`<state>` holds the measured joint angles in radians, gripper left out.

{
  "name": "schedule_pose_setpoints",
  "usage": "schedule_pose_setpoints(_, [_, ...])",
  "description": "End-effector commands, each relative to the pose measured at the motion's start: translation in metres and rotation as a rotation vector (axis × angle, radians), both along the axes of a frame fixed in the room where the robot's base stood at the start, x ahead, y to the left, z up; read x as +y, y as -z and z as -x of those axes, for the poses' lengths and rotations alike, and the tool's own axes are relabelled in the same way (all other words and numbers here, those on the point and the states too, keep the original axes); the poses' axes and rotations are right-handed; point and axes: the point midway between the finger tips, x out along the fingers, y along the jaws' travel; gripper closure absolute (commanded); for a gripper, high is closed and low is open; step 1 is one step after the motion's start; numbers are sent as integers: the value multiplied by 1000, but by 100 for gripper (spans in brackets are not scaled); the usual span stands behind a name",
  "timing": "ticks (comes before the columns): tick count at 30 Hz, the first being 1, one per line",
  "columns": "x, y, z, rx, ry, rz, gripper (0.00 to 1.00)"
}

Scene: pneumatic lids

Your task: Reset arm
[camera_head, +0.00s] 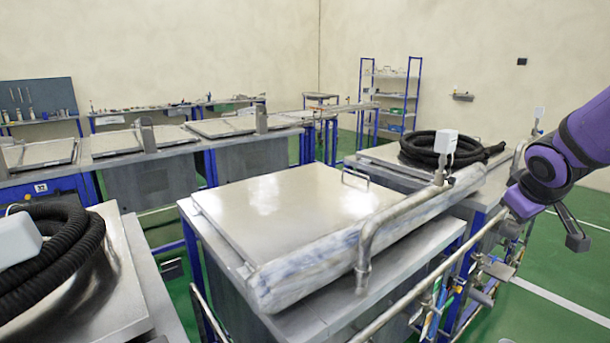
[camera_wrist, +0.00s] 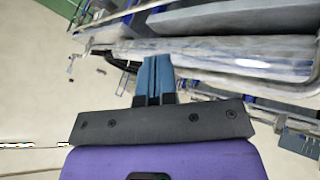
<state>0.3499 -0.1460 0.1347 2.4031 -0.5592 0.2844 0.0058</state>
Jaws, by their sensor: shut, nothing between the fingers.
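In the wrist view my gripper (camera_wrist: 157,62) shows two blue fingers pressed together with nothing between them. In the head view my purple arm reaches in from the right, over the pipe beside the middle station; its fingers cannot be made out clearly there. The middle station has a flat metal lid (camera_head: 285,210) with a small handle (camera_head: 355,180) at its far edge. The lid lies down on its metal cabinet. No task object is in my grip.
A bent metal pipe (camera_head: 372,240) crosses the lid's padded side. A long rail (camera_head: 440,270) runs below my arm. Black hoses lie on the left station (camera_head: 50,260) and the back right station (camera_head: 440,150). Green floor (camera_head: 560,270) is open at the right.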

Motion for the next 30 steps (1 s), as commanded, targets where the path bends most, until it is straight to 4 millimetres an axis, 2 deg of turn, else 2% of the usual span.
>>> schedule_pose_setpoints(3, [19, -24, 30, -7, 55, -32, 100])
schedule_pose_setpoints(9, [50, -49, 85, 0, 133, -128, 100])
schedule_pose_setpoints(18, [96, -67, 170, 42, 177, -326, 100])
schedule_pose_setpoints(24, [113, -69, 203, 74, 171, -417, 100])
schedule_pose_setpoints(30, [117, -69, 211, 85, 167, -438, 100])
